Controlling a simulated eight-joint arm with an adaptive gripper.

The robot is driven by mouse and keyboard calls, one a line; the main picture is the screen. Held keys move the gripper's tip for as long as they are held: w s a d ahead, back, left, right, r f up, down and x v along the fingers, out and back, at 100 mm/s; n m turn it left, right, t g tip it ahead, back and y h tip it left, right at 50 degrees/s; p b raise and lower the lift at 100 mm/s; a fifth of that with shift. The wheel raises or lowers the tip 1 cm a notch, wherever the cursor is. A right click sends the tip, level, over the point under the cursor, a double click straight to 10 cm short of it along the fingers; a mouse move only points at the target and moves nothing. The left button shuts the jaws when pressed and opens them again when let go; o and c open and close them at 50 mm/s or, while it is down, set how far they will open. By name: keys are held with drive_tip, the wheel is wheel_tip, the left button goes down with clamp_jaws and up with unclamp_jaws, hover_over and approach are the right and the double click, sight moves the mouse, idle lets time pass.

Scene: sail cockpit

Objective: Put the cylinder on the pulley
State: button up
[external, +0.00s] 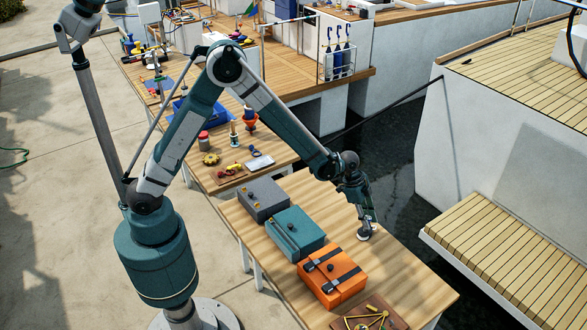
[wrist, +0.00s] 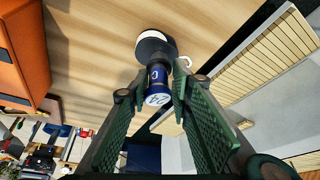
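A blue cylinder-like piece (wrist: 157,82) with a white end marked "24" stands out from a dark disc with a white rim (wrist: 153,43). I cannot tell whether they are one object. My gripper (wrist: 160,72) points down over the table, its two green fingers on either side of the blue piece. Small gaps may remain; whether the pads touch it is unclear. In the external view my gripper (external: 366,222) is low over the table's right side, with the white disc (external: 364,236) beneath it at table level. I cannot clearly identify a pulley.
Grey (external: 264,199), teal (external: 294,234) and orange (external: 332,275) boxes stand in a row left of my gripper. A wooden board (external: 352,325) with a yellow frame lies at the near end. Bare tabletop (external: 410,275) lies to the right. Dark water shows beyond the far edge.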

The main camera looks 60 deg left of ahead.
drive_tip(key=shift+o, duration=1.1)
drive_tip(key=shift+r, duration=0.25)
drive_tip(key=v, duration=1.2)
drive_tip(key=shift+p, duration=0.45)
drive_tip(key=shift+a, duration=0.1)
